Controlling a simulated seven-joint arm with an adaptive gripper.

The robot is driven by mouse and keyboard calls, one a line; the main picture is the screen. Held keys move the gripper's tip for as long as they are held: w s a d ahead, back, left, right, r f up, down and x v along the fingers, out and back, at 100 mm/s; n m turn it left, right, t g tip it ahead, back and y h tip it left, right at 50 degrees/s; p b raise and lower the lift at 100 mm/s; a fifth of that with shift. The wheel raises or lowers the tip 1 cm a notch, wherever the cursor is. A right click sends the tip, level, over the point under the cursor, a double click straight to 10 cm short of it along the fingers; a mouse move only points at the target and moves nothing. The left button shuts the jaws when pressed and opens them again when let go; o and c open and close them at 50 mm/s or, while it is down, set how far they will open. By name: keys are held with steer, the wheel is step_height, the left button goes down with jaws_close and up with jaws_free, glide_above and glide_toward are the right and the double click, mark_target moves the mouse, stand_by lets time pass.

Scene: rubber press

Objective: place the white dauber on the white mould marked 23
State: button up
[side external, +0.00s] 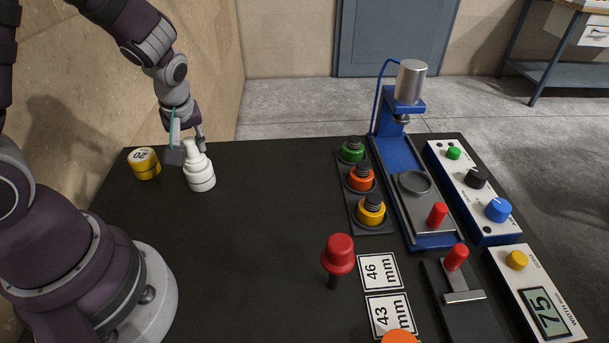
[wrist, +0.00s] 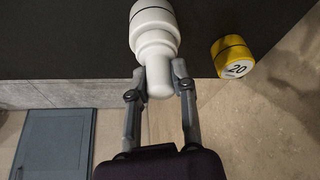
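The white dauber (side external: 193,151) stands upright at the back left of the black table, its narrow handle up. It appears to rest on a wider white round piece (side external: 201,182) with a thin dark line, likely the white mould; no number on it shows. In the wrist view the dauber (wrist: 154,46) and the white piece (wrist: 151,8) are in line. My gripper (side external: 187,147) is at the handle, one finger on each side, close against it in the wrist view (wrist: 160,76). I cannot tell whether the fingers press on it.
A yellow mould marked 20 (side external: 146,164) stands just left of the dauber. A red-topped tool (side external: 338,256), a rack of green, orange and yellow items (side external: 361,184), a blue press (side external: 398,150) and control boxes are to the right. The table's middle is clear.

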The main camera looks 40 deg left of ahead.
steer(key=o, duration=0.4)
steer(key=shift+r, duration=0.1)
steer(key=v, duration=1.2)
steer(key=s+d+r+m+t+h, duration=0.3)
steer(key=d+m, duration=0.4)
steer(key=m, duration=0.6)
steer(key=shift+s+m+t+h, duration=0.3)
steer(key=shift+s+t+h, duration=0.1)
steer(key=shift+s+h, duration=0.25)
